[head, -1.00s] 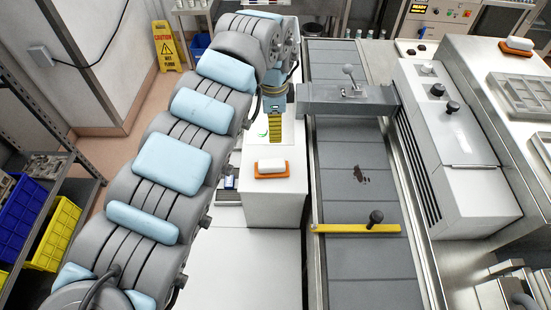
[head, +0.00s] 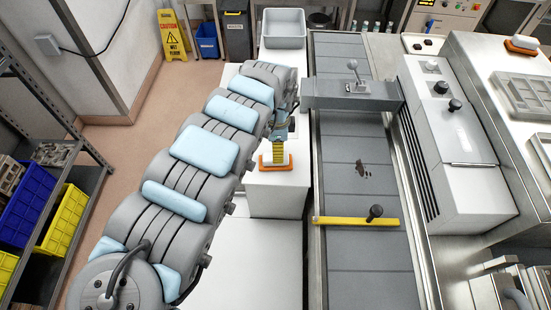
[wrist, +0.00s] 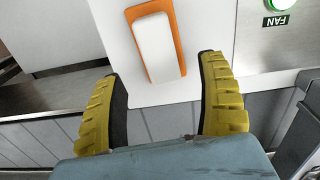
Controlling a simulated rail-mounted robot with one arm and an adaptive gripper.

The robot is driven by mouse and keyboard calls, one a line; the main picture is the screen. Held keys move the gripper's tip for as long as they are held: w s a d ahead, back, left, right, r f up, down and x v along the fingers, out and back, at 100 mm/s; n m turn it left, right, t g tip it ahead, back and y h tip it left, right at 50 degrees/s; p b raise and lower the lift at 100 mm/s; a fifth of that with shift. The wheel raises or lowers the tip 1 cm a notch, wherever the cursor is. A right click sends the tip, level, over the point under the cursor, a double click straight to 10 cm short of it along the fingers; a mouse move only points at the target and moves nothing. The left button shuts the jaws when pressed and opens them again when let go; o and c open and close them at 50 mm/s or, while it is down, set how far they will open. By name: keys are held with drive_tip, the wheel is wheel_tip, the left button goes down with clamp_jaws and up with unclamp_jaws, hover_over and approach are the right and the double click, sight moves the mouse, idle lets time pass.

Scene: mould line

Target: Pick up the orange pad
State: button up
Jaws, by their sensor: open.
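The orange pad (wrist: 178,42) has a white block (wrist: 156,48) on its top. In the head view the pad (head: 264,166) lies on a white stand (head: 278,196), partly hidden by my gripper (head: 280,160). In the wrist view my gripper (wrist: 162,65) is open and empty. Its two yellow fingers with dark inner faces stand wide apart. The near end of the pad shows about level with the gap between the fingertips, with most of the pad beyond. I cannot tell the height left between fingertips and pad.
A second orange pad with a white block (head: 522,44) lies on the machine at right. A grey conveyor (head: 362,185) with a yellow bar (head: 350,221) runs right of the stand. A grey bin (head: 284,28) stands behind. A green FAN button (wrist: 283,4) shows in the wrist view.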

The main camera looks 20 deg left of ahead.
drive_tip(key=shift+s+a+f+p, duration=0.1)
drive_tip(key=shift+f+p, duration=0.25)
drive_tip(key=shift+f, duration=1.05)
drive_tip(key=shift+a+f+p, duration=0.1)
drive_tip(key=shift+f+p, duration=0.25)
drive_tip(key=shift+f, duration=1)
drive_tip(key=c, duration=1.3)
